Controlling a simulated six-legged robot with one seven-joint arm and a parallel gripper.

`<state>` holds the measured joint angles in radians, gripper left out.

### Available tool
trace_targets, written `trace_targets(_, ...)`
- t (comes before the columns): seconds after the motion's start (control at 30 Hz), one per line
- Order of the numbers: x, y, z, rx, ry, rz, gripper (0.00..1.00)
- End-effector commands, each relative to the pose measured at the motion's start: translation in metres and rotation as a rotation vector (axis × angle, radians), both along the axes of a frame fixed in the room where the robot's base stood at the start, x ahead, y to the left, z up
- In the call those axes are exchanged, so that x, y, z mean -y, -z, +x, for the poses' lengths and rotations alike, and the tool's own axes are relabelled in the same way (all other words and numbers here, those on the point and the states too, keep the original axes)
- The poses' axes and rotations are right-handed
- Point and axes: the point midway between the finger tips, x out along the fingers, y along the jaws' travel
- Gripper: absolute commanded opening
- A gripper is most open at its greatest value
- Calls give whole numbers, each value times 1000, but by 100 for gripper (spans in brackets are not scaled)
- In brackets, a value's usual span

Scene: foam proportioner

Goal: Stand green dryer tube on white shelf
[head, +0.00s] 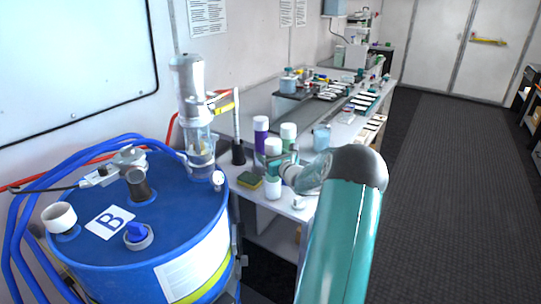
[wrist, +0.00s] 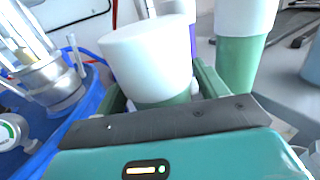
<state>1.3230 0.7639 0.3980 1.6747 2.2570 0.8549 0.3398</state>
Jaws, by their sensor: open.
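A green tube with a white cap (head: 273,146) stands upright on the white bench, nearest my arm. In the wrist view this tube (wrist: 150,60) is between the two fingers of my gripper (wrist: 160,92), which is open around it. Whether a finger touches it I cannot tell. In the head view my gripper (head: 292,170) is at the tube's right, partly hidden by my arm. A second green tube with a white cap (head: 288,131) stands just behind; it also shows at right in the wrist view (wrist: 240,55). A white rack with shelves (head: 358,35) stands at the far end.
A purple tube (head: 261,136), a yellow-green sponge (head: 249,180) and a white jar (head: 272,187) are close by. A blue drum (head: 150,220) with hoses fills the left. Trays (head: 300,97) crowd the bench further back. The dark floor (head: 450,190) at right is clear.

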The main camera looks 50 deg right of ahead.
Motion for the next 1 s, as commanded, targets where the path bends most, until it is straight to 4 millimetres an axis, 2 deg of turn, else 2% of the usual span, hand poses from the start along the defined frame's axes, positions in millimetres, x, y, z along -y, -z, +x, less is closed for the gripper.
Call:
trace_targets(0.4, -30, 0, -77, -3, 2, 0, 72)
trace_targets(0.6, -40, 1, -103, -1, 2, 2, 72)
trace_targets(0.9, -46, 0, -106, -5, -7, -4, 72)
trace_targets(0.97, -55, -4, -99, -17, -36, -22, 72)
trace_targets(1.0, -67, -8, -90, -33, -72, -45, 72)
